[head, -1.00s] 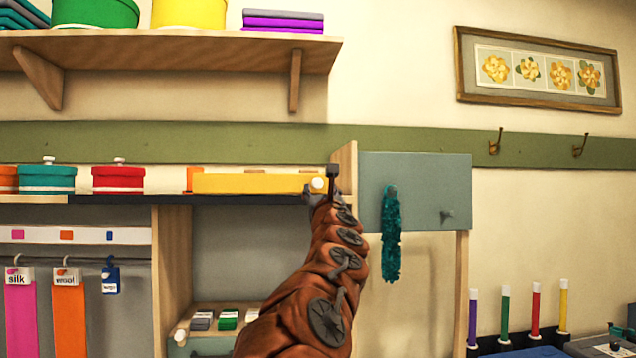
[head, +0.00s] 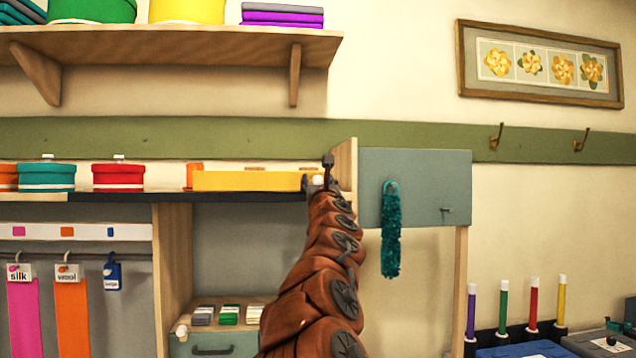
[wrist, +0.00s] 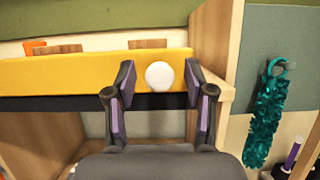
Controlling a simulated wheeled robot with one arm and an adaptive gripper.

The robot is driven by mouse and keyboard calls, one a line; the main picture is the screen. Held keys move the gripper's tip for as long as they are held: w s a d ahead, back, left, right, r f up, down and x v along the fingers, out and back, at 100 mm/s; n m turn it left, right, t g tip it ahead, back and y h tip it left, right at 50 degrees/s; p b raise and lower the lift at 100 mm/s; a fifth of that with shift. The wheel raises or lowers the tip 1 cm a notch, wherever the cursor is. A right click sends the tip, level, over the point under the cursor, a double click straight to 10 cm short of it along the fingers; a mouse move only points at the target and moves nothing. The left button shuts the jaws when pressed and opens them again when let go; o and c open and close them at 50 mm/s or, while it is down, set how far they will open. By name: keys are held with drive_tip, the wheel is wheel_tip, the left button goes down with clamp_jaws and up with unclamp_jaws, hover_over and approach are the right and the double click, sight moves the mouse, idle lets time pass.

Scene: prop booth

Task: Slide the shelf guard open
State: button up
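The shelf guard is a long yellow panel (head: 250,181) along the front of the dark-edged shelf, and it fills much of the left of the wrist view (wrist: 60,75). A round white knob (wrist: 160,75) sits near its right end, close to a wooden upright. The knob is partly visible beside my gripper in the head view (head: 318,180). My gripper (wrist: 162,80) is open, with one finger on each side of the knob and gaps on both sides. In the head view my gripper (head: 322,178) is at the guard's right end, and my arm hides what lies below.
A wooden upright (wrist: 215,45) stands just right of the knob. Right of it, a teal feathery duster (head: 391,230) hangs on a grey-green panel (head: 430,185). Red (head: 118,177) and teal (head: 47,178) lidded pots stand on the shelf left of the guard.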

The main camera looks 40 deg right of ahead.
clamp_jaws()
drive_tip(key=shift+a, duration=0.1)
idle(0.5)
